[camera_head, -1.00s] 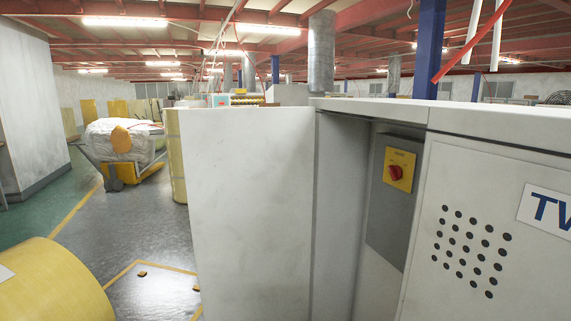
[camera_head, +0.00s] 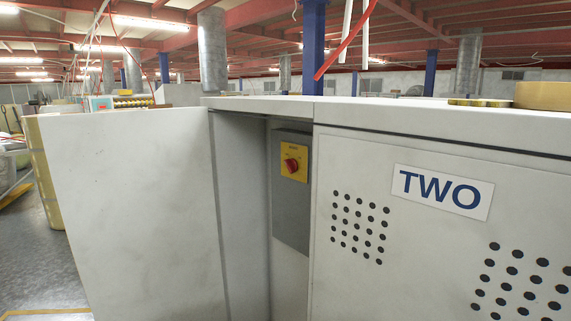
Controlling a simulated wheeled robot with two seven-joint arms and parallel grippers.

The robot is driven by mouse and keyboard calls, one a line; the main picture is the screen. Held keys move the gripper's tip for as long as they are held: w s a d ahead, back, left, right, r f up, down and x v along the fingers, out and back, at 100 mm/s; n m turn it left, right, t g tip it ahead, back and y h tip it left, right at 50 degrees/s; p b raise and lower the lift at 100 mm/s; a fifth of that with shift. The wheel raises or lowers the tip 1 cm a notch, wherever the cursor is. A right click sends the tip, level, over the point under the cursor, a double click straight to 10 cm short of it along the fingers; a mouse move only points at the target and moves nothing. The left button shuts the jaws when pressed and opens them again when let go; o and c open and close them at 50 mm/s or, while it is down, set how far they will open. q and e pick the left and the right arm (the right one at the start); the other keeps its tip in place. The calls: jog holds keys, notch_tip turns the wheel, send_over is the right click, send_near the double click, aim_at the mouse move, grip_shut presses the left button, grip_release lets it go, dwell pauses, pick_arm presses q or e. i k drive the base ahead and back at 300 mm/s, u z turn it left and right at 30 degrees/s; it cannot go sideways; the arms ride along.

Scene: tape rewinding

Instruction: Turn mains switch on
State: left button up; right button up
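The mains switch is a red rotary knob (camera_head: 291,164) on a yellow plate (camera_head: 294,149). The plate is on a grey box (camera_head: 291,215) inside a recess of the white cabinet. The knob's exact position is too small to read. A white door panel (camera_head: 140,210) stands open to the left of the recess. Neither of my grippers shows in the head view.
The cabinet front (camera_head: 345,285) right of the recess carries a "TWO" sign (camera_head: 442,192) and groups of round holes. A yellowish roll (camera_head: 543,96) lies on the cabinet top. Open floor (camera_head: 45,270) shows at the left.

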aim_at(291, 164)
jog(key=z, duration=1.1)
jog(key=i, duration=0.8)
jog(key=u, duration=0.65)
